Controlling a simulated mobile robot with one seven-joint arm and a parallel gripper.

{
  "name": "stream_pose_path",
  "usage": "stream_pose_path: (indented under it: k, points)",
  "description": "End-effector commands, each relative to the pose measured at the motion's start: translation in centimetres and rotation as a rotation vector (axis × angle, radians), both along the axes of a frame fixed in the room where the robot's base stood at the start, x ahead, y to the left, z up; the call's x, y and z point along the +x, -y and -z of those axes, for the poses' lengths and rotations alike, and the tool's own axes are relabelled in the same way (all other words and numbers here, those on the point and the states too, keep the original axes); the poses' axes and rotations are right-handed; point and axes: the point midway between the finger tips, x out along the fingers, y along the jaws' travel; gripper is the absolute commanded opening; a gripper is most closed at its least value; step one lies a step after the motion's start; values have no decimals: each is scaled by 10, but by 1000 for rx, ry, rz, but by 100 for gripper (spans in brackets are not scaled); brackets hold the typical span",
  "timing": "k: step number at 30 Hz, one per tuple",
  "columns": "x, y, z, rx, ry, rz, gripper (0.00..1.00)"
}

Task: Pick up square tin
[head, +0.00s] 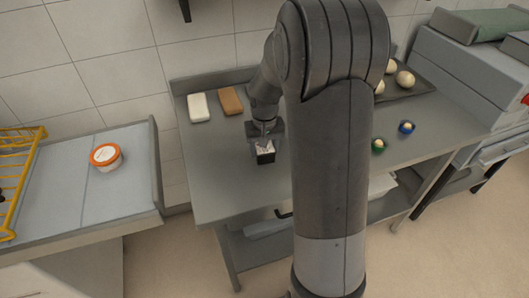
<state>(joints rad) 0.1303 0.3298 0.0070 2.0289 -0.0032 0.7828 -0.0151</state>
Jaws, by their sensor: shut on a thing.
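The square tin (266,157) is a small dark, box-like thing with a pale inside, near the front left part of the steel table. My gripper (265,139) is directly above it, pointing down, and is shut on the tin. The fingers are small and partly hidden by the wrist. I cannot tell whether the tin touches the table or hangs just above it.
A white block (199,107) and a brown block (231,100) lie at the back left of the steel table (222,165). A green bowl (377,146) and a blue bowl (406,127) stand right of my arm. A dark tray (417,86) with pale dough balls is behind them.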

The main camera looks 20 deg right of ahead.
Motion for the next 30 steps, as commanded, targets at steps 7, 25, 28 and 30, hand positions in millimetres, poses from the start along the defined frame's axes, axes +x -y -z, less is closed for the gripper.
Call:
stream_pose_path:
  k: [7, 25, 28, 30]
  points:
    - [0, 0, 0, 0, 1, 0, 26]
    - [-10, 14, -51, -1, 2, 4, 26]
    - [-23, 32, -65, -1, 4, 6, 26]
    - [-33, 45, -75, 0, 4, 6, 26]
